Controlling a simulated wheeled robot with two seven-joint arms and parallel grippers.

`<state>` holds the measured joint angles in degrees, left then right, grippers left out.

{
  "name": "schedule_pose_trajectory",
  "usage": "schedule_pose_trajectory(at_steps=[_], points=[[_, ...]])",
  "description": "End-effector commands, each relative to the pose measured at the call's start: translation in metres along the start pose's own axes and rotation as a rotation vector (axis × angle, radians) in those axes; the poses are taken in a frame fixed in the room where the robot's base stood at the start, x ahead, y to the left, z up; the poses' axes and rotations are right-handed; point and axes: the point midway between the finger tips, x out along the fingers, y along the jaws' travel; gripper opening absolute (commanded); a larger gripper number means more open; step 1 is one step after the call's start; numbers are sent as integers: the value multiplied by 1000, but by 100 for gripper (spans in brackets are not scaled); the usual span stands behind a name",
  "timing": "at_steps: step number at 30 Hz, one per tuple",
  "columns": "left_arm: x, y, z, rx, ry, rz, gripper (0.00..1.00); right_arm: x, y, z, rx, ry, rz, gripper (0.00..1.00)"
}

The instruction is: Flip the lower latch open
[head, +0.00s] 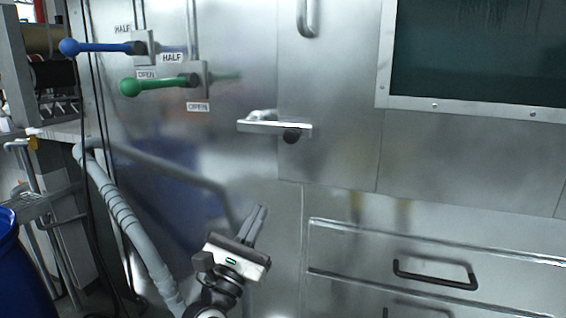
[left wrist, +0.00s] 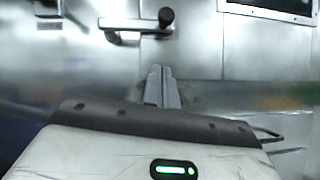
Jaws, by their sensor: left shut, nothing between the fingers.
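The lower latch (head: 275,126) is a silver bar lying about level on the steel front, with a dark round knob (head: 291,136) at its right end. In the left wrist view the latch (left wrist: 124,36) is above the fingers, and its knob (left wrist: 165,17) is at the upper right. My left gripper (head: 259,214) is shut and empty. It is below the latch in the picture, fingers pointing up, apart from it. Its fingers also show in the left wrist view (left wrist: 162,76). My right gripper is not in view.
A blue-knobbed lever (head: 100,47) and a green-knobbed lever (head: 155,85) stick out at the upper left. A grey hose (head: 130,220) runs down the left side. A drawer with a black handle (head: 435,275) is at the lower right. A vertical handle (head: 307,18) is above the latch.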

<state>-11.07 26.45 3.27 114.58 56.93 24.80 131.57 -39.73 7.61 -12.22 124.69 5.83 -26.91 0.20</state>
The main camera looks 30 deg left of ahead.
Motion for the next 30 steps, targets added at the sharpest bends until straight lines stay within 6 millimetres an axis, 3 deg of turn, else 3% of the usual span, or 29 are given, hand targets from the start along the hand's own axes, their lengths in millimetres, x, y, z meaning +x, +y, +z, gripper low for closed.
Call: schedule_pose_trajectory(at_steps=[10,24,30], points=[[12,0,1,5,0,-1,0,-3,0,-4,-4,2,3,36],[106,-1,2,6,0,-2,0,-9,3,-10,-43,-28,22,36],[124,-1,24,5,1,-3,0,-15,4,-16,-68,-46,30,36]])
